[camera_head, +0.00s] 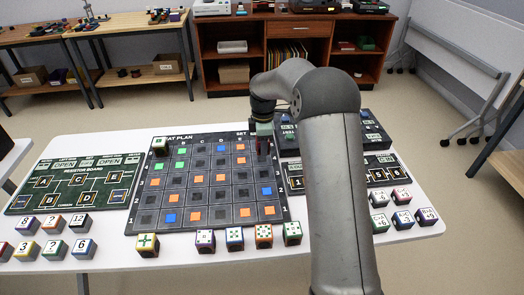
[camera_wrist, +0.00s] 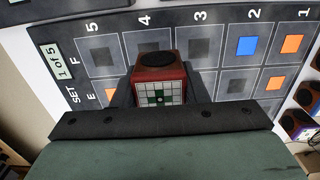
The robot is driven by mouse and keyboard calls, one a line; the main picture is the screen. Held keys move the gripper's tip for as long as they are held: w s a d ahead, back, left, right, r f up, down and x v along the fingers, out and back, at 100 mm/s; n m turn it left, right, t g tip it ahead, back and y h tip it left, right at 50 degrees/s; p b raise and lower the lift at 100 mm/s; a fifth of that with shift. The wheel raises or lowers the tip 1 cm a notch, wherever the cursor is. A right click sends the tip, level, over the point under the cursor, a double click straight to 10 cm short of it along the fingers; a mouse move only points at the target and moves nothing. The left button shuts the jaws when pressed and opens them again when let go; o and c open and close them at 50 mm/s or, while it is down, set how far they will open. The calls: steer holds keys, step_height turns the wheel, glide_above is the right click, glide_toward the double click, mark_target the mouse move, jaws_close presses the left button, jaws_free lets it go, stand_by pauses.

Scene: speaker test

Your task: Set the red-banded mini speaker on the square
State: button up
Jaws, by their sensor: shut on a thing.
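My gripper (camera_wrist: 160,92) is shut on a red-sided mini speaker (camera_wrist: 158,72), with a finger on each side of it. The speaker has a dark round cone on one face and a pale grid with green marks on another. In the head view, my gripper (camera_head: 263,146) is over the far right part of the seat-plan board (camera_head: 131,229). The board has rows of dark grey, orange, blue and green squares. In the wrist view, the speaker covers part of the board near column 4, row F. I cannot tell whether it touches the board.
Dark boxes (camera_head: 371,132) stand right of my gripper.

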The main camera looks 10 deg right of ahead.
mark_target(262, 159)
steer(key=shift+w+f, duration=0.75)
steer(key=shift+f, duration=0.1)
steer(key=shift+w+f, duration=0.1)
steer(key=shift+f, duration=1.5)
steer(key=shift+f, duration=0.15)
steer(key=o, duration=1)
steer(key=shift+o, duration=0.2)
